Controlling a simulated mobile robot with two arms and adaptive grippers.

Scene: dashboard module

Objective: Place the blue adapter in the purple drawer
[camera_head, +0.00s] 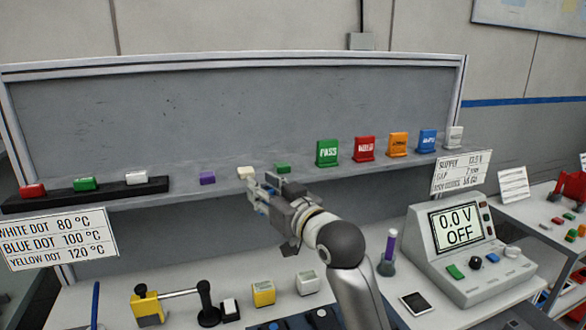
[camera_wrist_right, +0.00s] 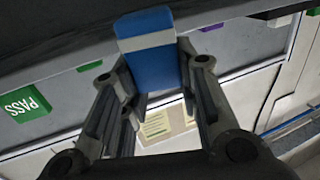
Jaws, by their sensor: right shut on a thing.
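The blue adapter (camera_wrist_right: 150,65) is a blue block with a pale band across it. In the right wrist view it sits between the fingers of my right gripper (camera_wrist_right: 155,85), which is shut on it. In the head view my right gripper (camera_head: 258,190) is at the front edge of the shelf, by a white block; the adapter is mostly hidden there. A small purple block (camera_head: 207,178) lies on the shelf to the left of the gripper. I cannot make out a purple drawer in either view. My left gripper is not in view.
The grey shelf (camera_head: 400,168) holds a black strip (camera_head: 110,192) with coloured blocks, a green block (camera_head: 283,168) and several upright signs, including a green PASS sign (camera_head: 327,152).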

